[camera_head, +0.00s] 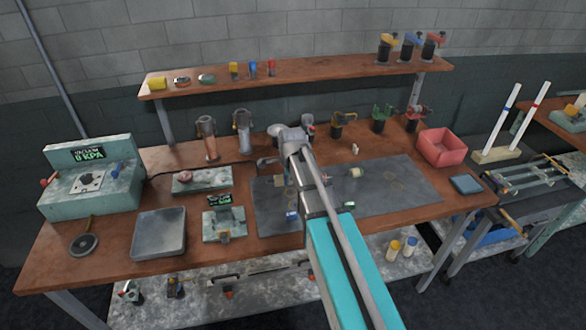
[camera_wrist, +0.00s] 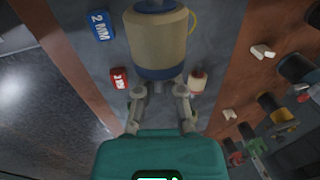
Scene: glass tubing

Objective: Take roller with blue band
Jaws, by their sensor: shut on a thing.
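In the wrist view a cream roller (camera_wrist: 157,42) with a blue-grey band at its lower end and blue at its top lies in front of my gripper (camera_wrist: 159,88). The two fingers are closed in at the banded end, one on each side, and hold it. In the head view my arm reaches over the dark mat (camera_head: 410,182), and hides most of the gripper and the held roller.
A blue "2 MM" block (camera_wrist: 100,25), a red block (camera_wrist: 119,78) and a small red-banded roller (camera_wrist: 198,80) are near the gripper. Another pale roller (camera_head: 356,172) is on the mat. A red bin (camera_head: 441,148) stands right; holders line the mat's back.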

